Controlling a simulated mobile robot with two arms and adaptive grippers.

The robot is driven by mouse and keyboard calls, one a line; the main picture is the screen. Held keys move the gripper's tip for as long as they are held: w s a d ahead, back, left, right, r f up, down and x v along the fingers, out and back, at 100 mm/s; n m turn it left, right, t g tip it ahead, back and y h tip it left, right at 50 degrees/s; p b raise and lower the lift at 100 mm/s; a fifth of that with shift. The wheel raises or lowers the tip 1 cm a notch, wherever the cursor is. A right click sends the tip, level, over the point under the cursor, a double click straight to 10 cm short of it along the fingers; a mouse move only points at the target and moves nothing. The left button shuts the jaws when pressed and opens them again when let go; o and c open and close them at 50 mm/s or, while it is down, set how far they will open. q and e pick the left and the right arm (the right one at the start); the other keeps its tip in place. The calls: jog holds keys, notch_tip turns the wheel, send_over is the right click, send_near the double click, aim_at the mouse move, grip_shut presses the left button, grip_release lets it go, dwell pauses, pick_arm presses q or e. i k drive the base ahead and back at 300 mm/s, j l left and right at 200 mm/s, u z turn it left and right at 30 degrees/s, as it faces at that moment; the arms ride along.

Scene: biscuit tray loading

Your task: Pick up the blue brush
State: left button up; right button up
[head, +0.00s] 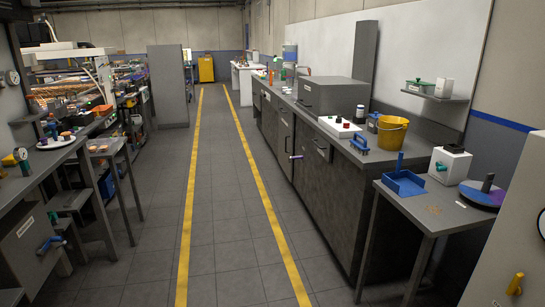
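A small blue object with a raised handle (360,144), brush-like in shape, sits on the front edge of the long dark counter, left of the yellow bucket. On the side table to the right, a blue open tray or dustpan (405,187) has a blue upright handle (399,163) standing in or behind it. I cannot tell for certain which blue item is the brush, and bristles are not discernible. Neither of my grippers shows in the head view.
The yellow bucket (392,132) stands on the counter. The grey side table (432,219) also holds a white box with a green knob (450,165) and a dark round disc (482,195). A floor aisle (229,210) between yellow lines is clear; a cluttered workbench (40,165) stands left.

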aim_at(362, 148)
jog(key=i+j+z, duration=0.1)
jog(key=i+z, duration=0.25)
jog(key=i, duration=0.25)
jog(key=i+j+z, duration=0.4)
jog(key=i, duration=0.15)
jog(key=i+j+z, duration=0.35)
jog(key=i, duration=0.2)
